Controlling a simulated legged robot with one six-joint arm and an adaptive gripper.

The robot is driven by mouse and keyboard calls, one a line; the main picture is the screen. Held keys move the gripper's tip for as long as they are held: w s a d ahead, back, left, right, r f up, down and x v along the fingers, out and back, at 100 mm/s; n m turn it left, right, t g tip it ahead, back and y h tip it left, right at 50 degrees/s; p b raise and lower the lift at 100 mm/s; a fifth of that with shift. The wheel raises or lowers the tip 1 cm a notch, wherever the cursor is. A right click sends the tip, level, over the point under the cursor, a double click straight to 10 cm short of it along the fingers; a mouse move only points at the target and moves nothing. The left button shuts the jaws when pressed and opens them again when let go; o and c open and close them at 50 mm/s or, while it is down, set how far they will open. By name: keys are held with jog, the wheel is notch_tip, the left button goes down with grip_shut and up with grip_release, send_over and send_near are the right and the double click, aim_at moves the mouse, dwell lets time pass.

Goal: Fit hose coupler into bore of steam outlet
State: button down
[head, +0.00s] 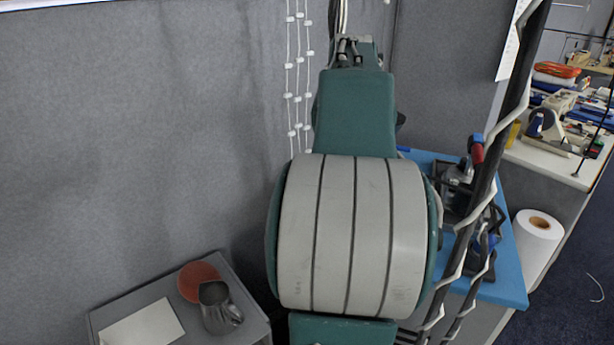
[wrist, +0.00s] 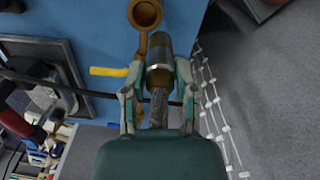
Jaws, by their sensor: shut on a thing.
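The coupler does not appear inside the bore. My arm hides the gripper in the head view.
A blue table top (head: 514,282) holds dark equipment (head: 462,185) at right. A grey stand (head: 245,318) at lower left carries a metal jug (head: 216,308), a reddish disc (head: 196,280) and paper (head: 143,328). White beaded cords (wrist: 215,112) hang beside the gripper. A yellow piece (wrist: 107,71) lies left.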

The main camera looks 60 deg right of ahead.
jog(key=shift+s+a+r+m, duration=0.1)
jog(key=shift+s+r+m, duration=0.05)
jog(key=shift+s+r, duration=0.4)
jog(key=shift+s+r+m, duration=0.15)
jog(key=shift+s+r, duration=0.15)
jog(key=shift+s, duration=0.35)
jog(key=shift+f, duration=0.1)
jog(key=shift+f, duration=2.85)
jog(key=shift+f, duration=2.15)
jog(key=shift+c, duration=1.5)
grip_release()
notch_tip(320, 180, up, 12)
